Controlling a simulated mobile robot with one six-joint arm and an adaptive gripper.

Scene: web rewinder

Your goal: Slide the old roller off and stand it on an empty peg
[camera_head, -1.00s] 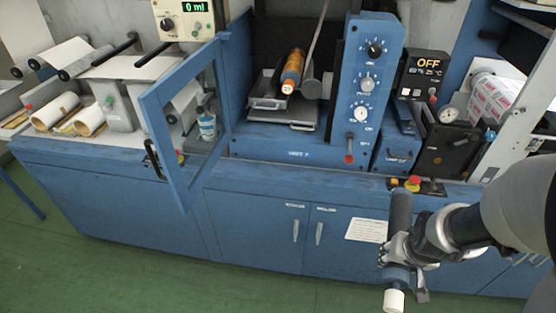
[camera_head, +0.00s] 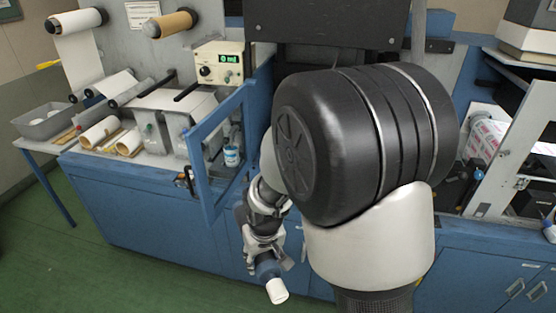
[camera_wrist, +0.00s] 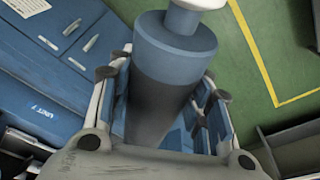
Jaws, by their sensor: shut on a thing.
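My gripper (camera_head: 266,252) is shut on a roller with a dark body (camera_wrist: 172,92), a blue collar (camera_wrist: 176,36) and a white end (camera_head: 277,291). The head view shows the roller hanging tilted, its white end low, in front of the blue cabinet and above the green floor. In the wrist view the fingers lie on both sides of the dark body, and the white end points away from the palm. My arm hides the middle of the machine, including the place of the orange roller. I cannot make out an empty upright peg.
An open blue-framed door (camera_head: 214,165) stands out from the cabinet (camera_head: 140,205), close to my gripper. Cream rolls (camera_head: 100,132) and a grey bin (camera_head: 45,122) lie at left. A white roll (camera_head: 78,45) and a brown roll (camera_head: 171,24) hang on the wall. Green floor (camera_head: 110,280) is free at front left.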

